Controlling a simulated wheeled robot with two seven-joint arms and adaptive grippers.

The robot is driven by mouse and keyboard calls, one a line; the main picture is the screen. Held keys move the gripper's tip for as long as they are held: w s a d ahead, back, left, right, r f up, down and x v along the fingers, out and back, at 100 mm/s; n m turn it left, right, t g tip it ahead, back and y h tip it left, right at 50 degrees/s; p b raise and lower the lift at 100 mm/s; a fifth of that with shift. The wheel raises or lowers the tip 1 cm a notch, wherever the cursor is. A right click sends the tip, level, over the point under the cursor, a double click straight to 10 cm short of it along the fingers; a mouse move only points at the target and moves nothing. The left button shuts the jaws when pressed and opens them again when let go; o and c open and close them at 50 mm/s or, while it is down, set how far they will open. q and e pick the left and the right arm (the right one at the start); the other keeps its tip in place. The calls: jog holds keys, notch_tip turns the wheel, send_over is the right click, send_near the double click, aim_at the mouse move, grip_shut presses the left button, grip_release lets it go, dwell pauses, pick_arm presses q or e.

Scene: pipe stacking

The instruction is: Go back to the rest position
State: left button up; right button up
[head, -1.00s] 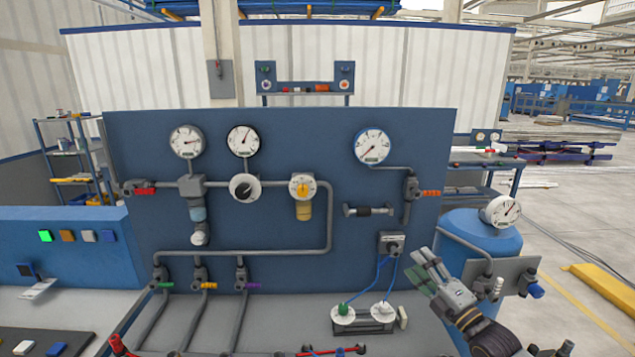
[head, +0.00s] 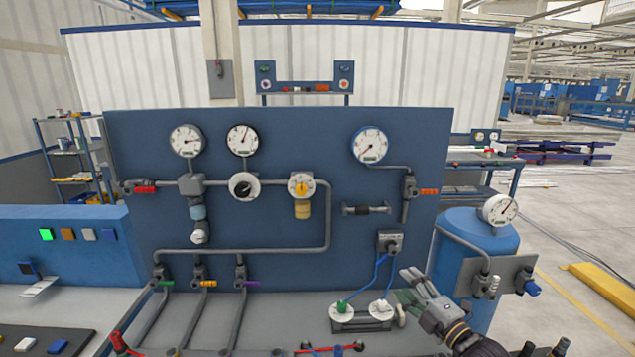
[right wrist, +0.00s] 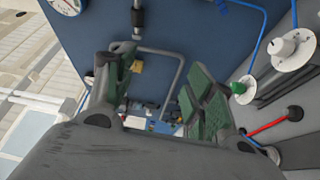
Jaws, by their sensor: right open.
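My right gripper (head: 405,287) is at the lower right in the head view, in front of the blue panel (head: 275,215) and close beside the two white round fittings. The left fitting (head: 342,310) has a green plug, and blue hoses run up from the fittings to a grey box (head: 390,242). In the right wrist view the gripper's green-padded fingers (right wrist: 160,100) are spread apart with nothing between them. A white fitting (right wrist: 285,48) shows at the right of that view, beside the fingers. My left gripper is not in view.
Pipes with coloured valve handles run along the panel's lower left. A red-handled rod (head: 325,349) lies at the front edge. A dark mat (head: 75,338) with coloured blocks is at the lower left.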

jog(key=s+a+f+m+g+h, duration=0.4)
jog(key=s+f+m+g, duration=0.2)
jog(key=s+f+m, duration=0.55)
jog(key=s+d+f+m+g+h, duration=0.15)
jog(key=s+f+m+g, duration=0.25)
jog(key=s, duration=0.5)
jog(key=s+d+f+m+g+h, duration=0.1)
jog(key=s+f+m+g+h, duration=0.2)
jog(key=s, duration=0.5)
jog(key=s+f+g+y, duration=0.1)
jog(key=s+f+g, duration=0.15)
jog(key=f, duration=3.25)
jog(key=s+d+f, duration=0.2)
jog(key=s+f, duration=0.7)
jog(key=s, duration=0.2)
jog(key=s+d+f, duration=0.2)
jog(key=s+f, duration=0.8)
jog(key=s, duration=0.1)
jog(key=shift+s+m, duration=0.35)
jog(key=shift+f+g, duration=0.1)
jog(key=shift+g, duration=0.15)
